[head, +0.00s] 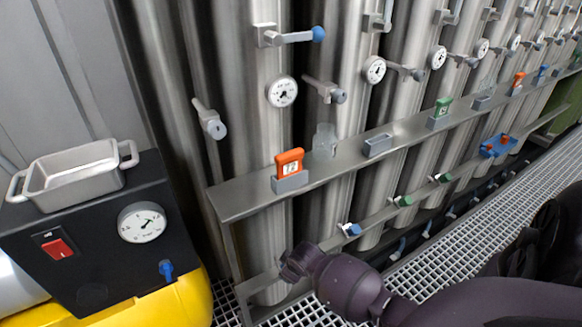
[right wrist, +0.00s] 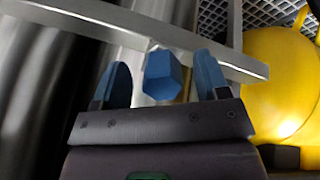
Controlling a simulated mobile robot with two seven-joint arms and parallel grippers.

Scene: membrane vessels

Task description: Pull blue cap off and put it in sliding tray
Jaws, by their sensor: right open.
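In the right wrist view a blue six-sided cap (right wrist: 162,76) sits at a grey metal rail, between the two blue fingers of my right gripper (right wrist: 162,84). The gripper is open, with a visible gap on each side of the cap. In the head view my right gripper (head: 293,262) is by the left end of the lower rail; it seems to hide this cap. Another blue cap (head: 351,229) is farther right on that rail. A blue tray (head: 487,152) with orange pieces is on the rail at far right. My left gripper is not in view.
A metal pan with handles (head: 72,171) stands on a black box (head: 130,255) with a gauge, over a yellow body (head: 178,303). Green caps (head: 403,200) are along the lower rail. The upper shelf (head: 243,194) holds an orange tag (head: 289,163). Steel tubes with levers stand behind.

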